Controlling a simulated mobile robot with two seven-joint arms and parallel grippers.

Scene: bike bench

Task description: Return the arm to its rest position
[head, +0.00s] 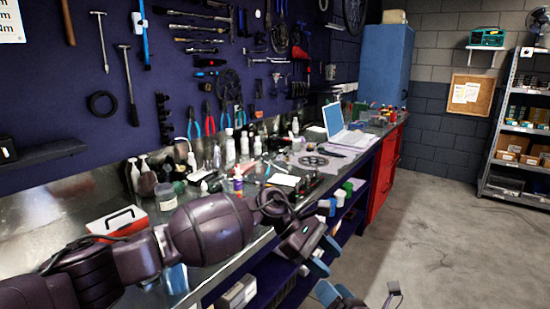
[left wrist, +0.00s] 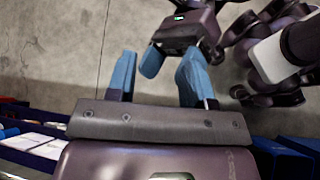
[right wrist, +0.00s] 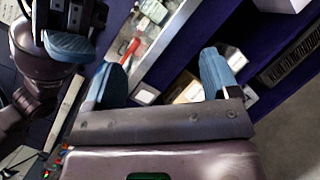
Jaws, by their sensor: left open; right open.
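My left gripper (head: 325,257) is at the end of the arm that crosses the lower left of the head view, in front of the workbench's front edge. Its two blue fingers stand apart with nothing between them, also in the left wrist view (left wrist: 158,78). My right gripper (head: 360,291) is low at the bottom edge of the head view, over the floor side of the bench, and partly cut off. In the right wrist view (right wrist: 160,76) its blue fingers are spread and empty, with bench shelves beyond them. Part of my left arm shows at the left there.
The metal workbench (head: 75,195) is crowded with bottles, tools and a laptop (head: 340,125). A red and white box (head: 118,222) lies near my left arm. Shelves with items run under the bench. Open concrete floor (head: 450,240) lies to the right, before a shelf rack (head: 515,125).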

